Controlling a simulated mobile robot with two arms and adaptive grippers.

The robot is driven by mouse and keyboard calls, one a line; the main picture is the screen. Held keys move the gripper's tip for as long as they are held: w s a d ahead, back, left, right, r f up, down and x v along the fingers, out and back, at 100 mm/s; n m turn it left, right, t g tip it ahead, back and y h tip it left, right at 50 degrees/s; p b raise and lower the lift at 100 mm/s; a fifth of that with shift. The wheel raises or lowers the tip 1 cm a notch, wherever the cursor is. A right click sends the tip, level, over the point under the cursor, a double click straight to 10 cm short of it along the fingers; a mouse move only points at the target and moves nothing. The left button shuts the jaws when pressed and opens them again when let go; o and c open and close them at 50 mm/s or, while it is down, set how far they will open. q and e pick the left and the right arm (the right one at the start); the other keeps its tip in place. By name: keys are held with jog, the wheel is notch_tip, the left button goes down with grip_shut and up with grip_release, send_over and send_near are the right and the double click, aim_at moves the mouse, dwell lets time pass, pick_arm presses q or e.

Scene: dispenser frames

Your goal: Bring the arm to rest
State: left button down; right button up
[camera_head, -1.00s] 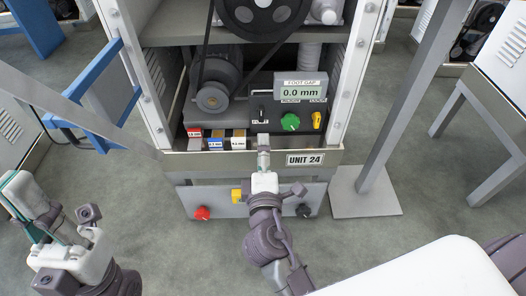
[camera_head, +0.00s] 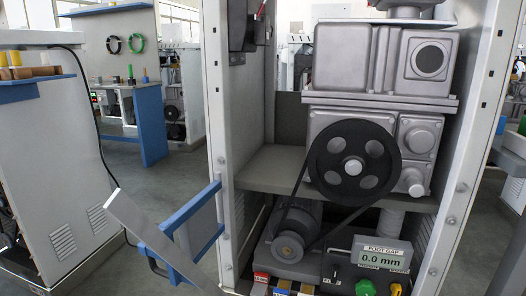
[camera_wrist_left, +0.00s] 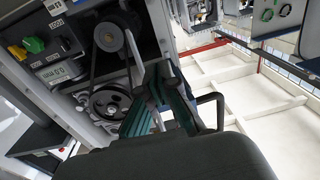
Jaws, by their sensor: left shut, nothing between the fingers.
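My left gripper (camera_wrist_left: 160,98) shows in the left wrist view, its dark fingers with green pads shut and empty. Beyond the fingers are the dispenser frame's black pulleys and belt; I cannot tell the exact distance. The arms are outside the head view, and my right gripper is in neither current view. The FOOT GAP display (camera_head: 381,254) reads 0.0 mm in the head view. It also appears, tilted, in the left wrist view (camera_wrist_left: 62,73).
The dispenser frame's right post (camera_head: 466,150) and large black pulley (camera_head: 354,160) stand ahead. A green knob (camera_head: 365,287) sits below the display. A blue handle-like frame (camera_head: 184,222) juts out left of the unit. Grey floor (camera_head: 180,195) shows beyond it.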

pick_arm(q)
jog(key=s+a+f+g+y+p, duration=0.1)
jog(key=s+a+f+g+p, duration=0.1)
jog(key=s+f+g+p, duration=0.55)
jog(key=s+a+f+g+y+p, duration=0.2)
jog(key=s+f+g+p, duration=0.15)
jog(key=f+p, duration=0.45)
jog(key=s+a+f+g+y+p, duration=0.1)
jog(key=s+a+f+g+p, duration=0.1)
jog(key=s+f+g+p, duration=0.6)
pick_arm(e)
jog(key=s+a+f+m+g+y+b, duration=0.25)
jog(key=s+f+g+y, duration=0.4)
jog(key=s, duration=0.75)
pick_arm(q)
jog(key=s+a+f+t+p, duration=0.1)
jog(key=s+a+t+p, duration=0.1)
jog(key=s+p, duration=1.3)
jog(key=a+p, duration=0.1)
jog(key=p, duration=0.1)
jog(key=shift+a+p, duration=0.2)
jog(key=shift+p, duration=0.2)
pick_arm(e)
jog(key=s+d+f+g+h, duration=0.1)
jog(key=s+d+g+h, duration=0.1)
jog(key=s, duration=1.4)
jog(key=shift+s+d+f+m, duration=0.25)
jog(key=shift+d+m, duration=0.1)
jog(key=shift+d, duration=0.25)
